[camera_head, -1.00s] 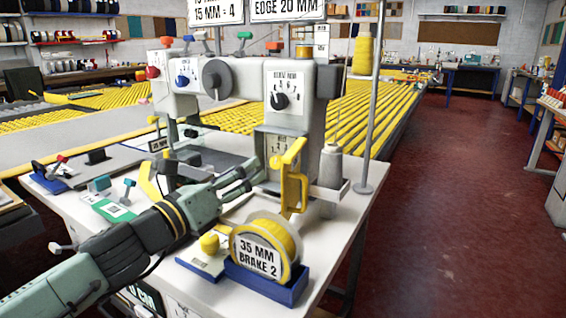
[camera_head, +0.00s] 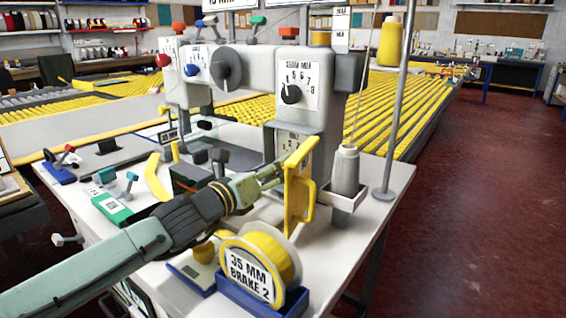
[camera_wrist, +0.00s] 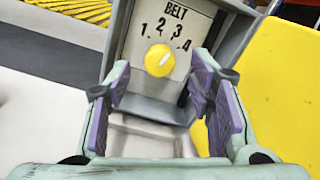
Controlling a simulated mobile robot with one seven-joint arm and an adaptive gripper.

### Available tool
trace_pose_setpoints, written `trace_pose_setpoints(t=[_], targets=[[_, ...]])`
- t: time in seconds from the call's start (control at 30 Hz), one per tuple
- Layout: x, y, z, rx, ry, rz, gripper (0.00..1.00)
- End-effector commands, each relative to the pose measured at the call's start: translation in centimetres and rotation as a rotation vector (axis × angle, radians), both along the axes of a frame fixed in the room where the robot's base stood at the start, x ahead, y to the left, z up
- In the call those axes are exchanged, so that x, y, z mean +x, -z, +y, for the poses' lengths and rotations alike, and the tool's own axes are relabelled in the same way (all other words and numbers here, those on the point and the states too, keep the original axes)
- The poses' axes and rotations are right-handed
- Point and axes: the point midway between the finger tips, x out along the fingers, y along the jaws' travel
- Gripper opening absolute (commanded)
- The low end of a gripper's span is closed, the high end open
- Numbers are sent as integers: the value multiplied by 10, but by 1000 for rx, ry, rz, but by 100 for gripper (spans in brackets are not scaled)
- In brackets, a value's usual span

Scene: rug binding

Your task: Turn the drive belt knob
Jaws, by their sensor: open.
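The drive belt knob (camera_wrist: 160,61) is a round yellow dial in the wrist view. It sits on a pale plate (camera_wrist: 130,48) marked BELT, with numbers 1 to 4 around it. Its white pointer line slants up and right, roughly toward 3. My gripper (camera_wrist: 160,82) is open, its purple-padded fingers on either side of the knob's line and apart from it. In the head view my gripper (camera_head: 272,178) is in front of the machine's lower column, beside the yellow hinged cover (camera_head: 300,190). The knob is hidden there.
The yellow cover also fills the right of the wrist view (camera_wrist: 275,90), close to the right finger. A grey frame surrounds the plate. A yellow tape roll (camera_head: 262,258) in a blue holder stands below my arm. A thread cone (camera_head: 345,172) stands at right.

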Motion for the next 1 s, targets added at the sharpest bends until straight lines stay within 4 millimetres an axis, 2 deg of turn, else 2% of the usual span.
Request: trace_pose_setpoints(t=[0.1,0.3,0.63,1.0], targets=[[17,0,-14,-5,4,0,48],[32,0,-23,-3,0,-1,48],[35,0,-25,-1,0,-1,48],[35,0,-25,-1,0,-1,24]])
